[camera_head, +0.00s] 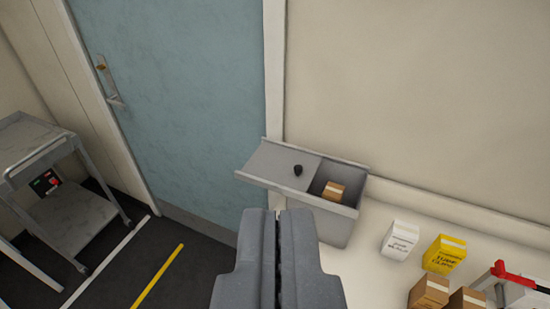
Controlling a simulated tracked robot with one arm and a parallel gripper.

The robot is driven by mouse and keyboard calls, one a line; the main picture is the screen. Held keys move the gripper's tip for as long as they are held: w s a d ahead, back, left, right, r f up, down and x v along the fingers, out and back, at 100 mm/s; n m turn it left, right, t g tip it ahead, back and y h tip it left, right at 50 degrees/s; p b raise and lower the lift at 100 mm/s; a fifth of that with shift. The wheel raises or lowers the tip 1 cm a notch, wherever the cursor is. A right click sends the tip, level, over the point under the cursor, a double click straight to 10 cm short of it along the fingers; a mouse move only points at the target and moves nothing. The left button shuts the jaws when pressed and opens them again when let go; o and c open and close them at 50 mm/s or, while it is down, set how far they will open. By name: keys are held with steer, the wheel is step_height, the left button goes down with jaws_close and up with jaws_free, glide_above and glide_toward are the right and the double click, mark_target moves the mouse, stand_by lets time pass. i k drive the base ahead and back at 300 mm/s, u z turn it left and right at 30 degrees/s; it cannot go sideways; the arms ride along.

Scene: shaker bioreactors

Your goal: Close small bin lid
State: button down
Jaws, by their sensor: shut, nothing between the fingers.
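The small bin (341,225) is a grey box on the white surface against the wall, in the middle of the view. Its grey lid (276,165) has a black knob (298,170) and sits slid to the left, sticking out past the bin's left side. The right part of the bin is open, and a small brown box (334,191) shows inside. My gripper (278,214) is shut and empty at the bottom middle, in front of the bin in the picture. It hides part of the bin's front. I cannot tell whether it touches the bin.
A white carton (400,240), a yellow carton (444,254) and brown boxes (429,292) stand right of the bin. An item with a red handle (510,272) is at the far right. A blue door (185,100) and a grey cart (70,210) are left.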

mark_target(291, 167)
steer(key=i, duration=0.85)
steer(key=z, duration=0.05)
